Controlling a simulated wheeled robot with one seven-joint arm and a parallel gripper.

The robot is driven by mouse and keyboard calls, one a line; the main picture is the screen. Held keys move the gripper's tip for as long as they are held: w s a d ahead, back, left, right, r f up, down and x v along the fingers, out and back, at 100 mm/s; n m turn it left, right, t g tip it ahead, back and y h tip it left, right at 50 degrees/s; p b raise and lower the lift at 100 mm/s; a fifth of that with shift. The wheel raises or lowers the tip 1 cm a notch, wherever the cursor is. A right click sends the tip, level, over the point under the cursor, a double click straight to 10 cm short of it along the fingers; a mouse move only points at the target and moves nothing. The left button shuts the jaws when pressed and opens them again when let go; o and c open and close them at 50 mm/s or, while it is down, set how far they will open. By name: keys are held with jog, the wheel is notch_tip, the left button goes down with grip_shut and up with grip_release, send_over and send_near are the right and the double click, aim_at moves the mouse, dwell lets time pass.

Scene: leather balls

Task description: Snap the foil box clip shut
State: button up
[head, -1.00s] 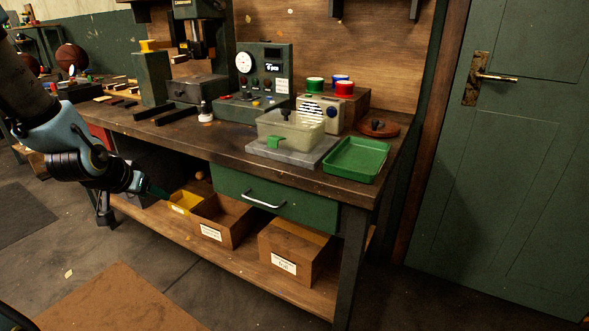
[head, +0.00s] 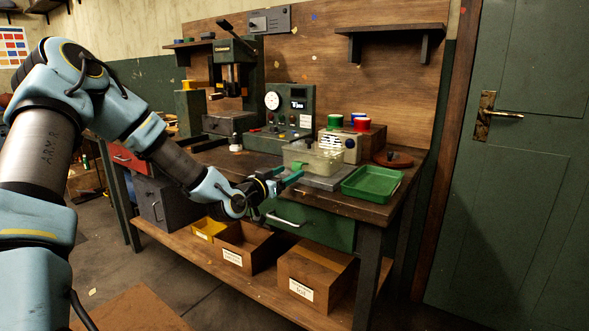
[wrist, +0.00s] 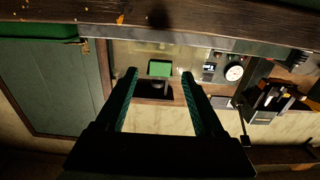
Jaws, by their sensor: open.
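The foil box (head: 318,160) is a pale translucent box on a grey slab at the bench's front edge. Its green clip (head: 300,166) is on the front side, partly behind my gripper. The clip also shows as a green rectangle (wrist: 160,68) in the wrist view, between my fingertips in the picture. My gripper (head: 294,177) is open and empty, its teal fingers pointing at the box front. In the wrist view the fingers (wrist: 159,73) stand apart, one each side of the clip. I cannot tell whether they touch it.
A green tray (head: 372,184) stands right of the box. A cream speaker unit (head: 352,148) and a control panel box (head: 289,118) stand behind. The bench edge and green drawer (head: 310,226) lie below my gripper. A brown lidded disc (head: 393,160) is at back right.

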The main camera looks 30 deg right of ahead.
aim_at(296, 169)
jog(key=shift+x, duration=1.7)
grip_shut()
